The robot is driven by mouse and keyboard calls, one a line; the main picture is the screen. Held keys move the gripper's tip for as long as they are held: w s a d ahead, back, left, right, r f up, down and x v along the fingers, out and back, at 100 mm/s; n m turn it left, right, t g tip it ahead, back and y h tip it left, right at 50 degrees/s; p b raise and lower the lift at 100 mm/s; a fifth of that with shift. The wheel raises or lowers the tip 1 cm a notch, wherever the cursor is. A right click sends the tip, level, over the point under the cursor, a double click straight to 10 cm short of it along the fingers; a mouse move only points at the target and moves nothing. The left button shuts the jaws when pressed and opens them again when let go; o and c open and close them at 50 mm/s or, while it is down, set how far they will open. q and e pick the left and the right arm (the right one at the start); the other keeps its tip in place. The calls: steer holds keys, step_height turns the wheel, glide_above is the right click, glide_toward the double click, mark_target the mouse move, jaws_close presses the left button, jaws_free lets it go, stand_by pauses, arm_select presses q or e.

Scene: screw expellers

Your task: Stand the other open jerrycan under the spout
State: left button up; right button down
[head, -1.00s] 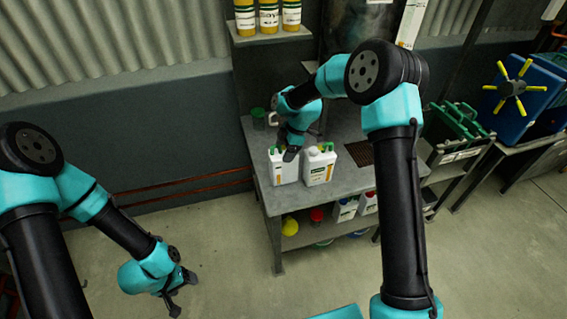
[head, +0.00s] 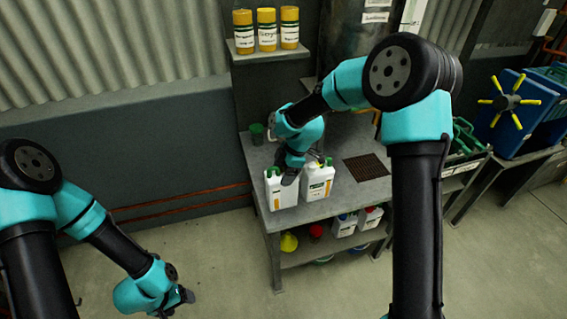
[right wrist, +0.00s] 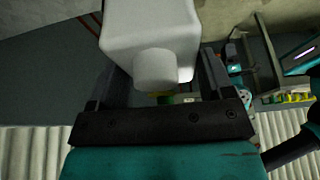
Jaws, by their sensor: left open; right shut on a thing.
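Two white jerrycans with green tops stand side by side on the grey bench (head: 335,200). In the right wrist view a white jerrycan (right wrist: 152,28) with an uncapped-looking round neck sits between the fingers (right wrist: 160,80). My arm hides part of the bench behind. My left gripper (head: 180,301) is open and empty, low over the floor at left. I cannot make out the spout.
A dark grate (head: 367,167) lies in the bench right of the jerrycans. A green cup (head: 257,134) stands at the back left. Yellow bottles (head: 266,30) stand on a shelf above. More containers (head: 343,225) sit under the bench. A blue machine (head: 515,103) stands at right.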

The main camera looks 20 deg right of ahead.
mark_target(283, 190)
steer(key=s+a, duration=0.2)
steer(key=s, duration=0.6)
steer(key=shift+s+a+r, duration=0.2)
steer(key=shift+r, duration=0.25)
